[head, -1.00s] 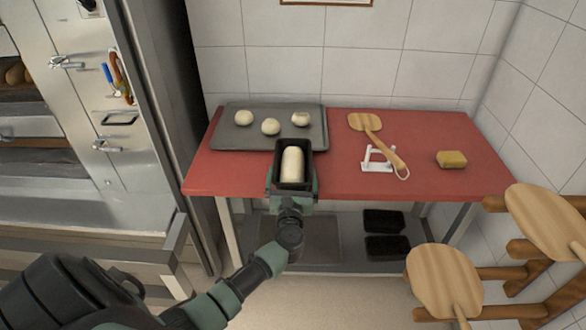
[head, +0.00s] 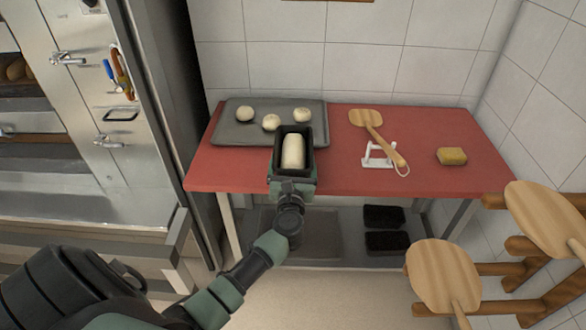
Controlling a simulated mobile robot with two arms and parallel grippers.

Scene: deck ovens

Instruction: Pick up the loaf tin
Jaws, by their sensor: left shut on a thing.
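The loaf tin (head: 309,159) is a dark, narrow, open tin with a pale dough loaf (head: 292,151) inside. It shows in the head view over the front edge of the red table, its far end in front of the tray. My left gripper (head: 291,180) is at the tin's near end and shut on it. The fingertips are partly hidden by the gripper body and the tin. I cannot tell how far above the tabletop the tin is. My right gripper is out of view.
A grey tray (head: 232,127) with 3 dough balls lies at the back left of the red table (head: 440,181). Dark tins (head: 385,216) sit below. Wooden peels (head: 440,275) stick out at right.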

